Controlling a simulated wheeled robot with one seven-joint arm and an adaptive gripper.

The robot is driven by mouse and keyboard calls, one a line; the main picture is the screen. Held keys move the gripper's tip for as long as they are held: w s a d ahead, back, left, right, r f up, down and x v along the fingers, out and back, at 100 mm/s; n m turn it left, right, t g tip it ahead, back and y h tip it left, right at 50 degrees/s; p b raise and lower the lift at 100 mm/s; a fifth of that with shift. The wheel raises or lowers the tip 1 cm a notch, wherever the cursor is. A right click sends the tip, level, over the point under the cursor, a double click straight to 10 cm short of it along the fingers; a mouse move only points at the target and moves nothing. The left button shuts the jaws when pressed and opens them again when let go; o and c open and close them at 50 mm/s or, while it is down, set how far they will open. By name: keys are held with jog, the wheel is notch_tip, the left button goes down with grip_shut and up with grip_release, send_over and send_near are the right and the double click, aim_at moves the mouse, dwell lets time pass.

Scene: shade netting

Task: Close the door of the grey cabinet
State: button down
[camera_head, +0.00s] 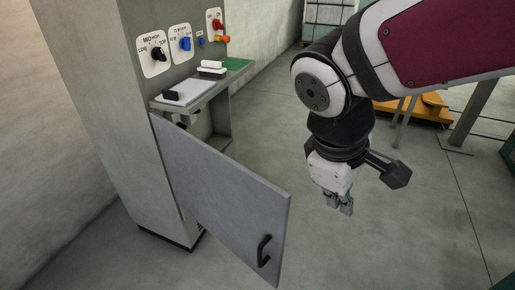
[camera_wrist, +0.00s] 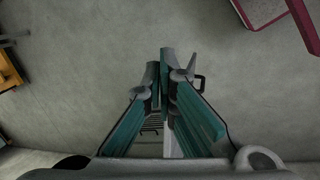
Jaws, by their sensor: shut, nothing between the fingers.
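The grey cabinet (camera_head: 112,105) stands at the left in the head view. Its grey door (camera_head: 222,195) hangs wide open, swung out toward the right and front. A black handle (camera_head: 264,251) sits near the door's free edge. My gripper (camera_head: 345,208) points down, to the right of the door and apart from it. Its fingers are shut and empty. In the wrist view, my gripper (camera_wrist: 162,58) hides much of what lies below. A small dark loop (camera_wrist: 200,82) beside the right finger looks like the door handle, but I cannot be sure.
Above the door, a shelf (camera_head: 205,92) juts from the cabinet with small items on it, below several control knobs (camera_head: 158,53). Orange-yellow platforms (camera_head: 425,106) and posts stand at the back right. The concrete floor (camera_head: 400,240) at the right front is clear.

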jog(key=w+a+f+n+t+h+b, duration=0.2)
jog(key=w+a+f+n+b, duration=0.25)
jog(key=a+f+n, duration=0.65)
jog(key=s+a+f+n+t, duration=0.2)
jog(key=s+a+f+n, duration=0.15)
jog(key=a+f, duration=0.2)
jog(key=s+a+f+n+t, duration=0.1)
jog(key=s+a+f+n, duration=0.1)
jog(key=a+f+n, duration=0.3)
jog(key=w+d+f+m+b, duration=0.1)
jog(key=w+d+f+b, duration=0.5)
jog(key=w+f+b, duration=0.1)
jog(key=shift+w+h+b, duration=0.3)
jog(key=shift+w+b, duration=0.5)
jog(key=shift+w, duration=0.25)
jog(key=shift+w+d, duration=0.1)
jog(key=shift+d, duration=0.05)
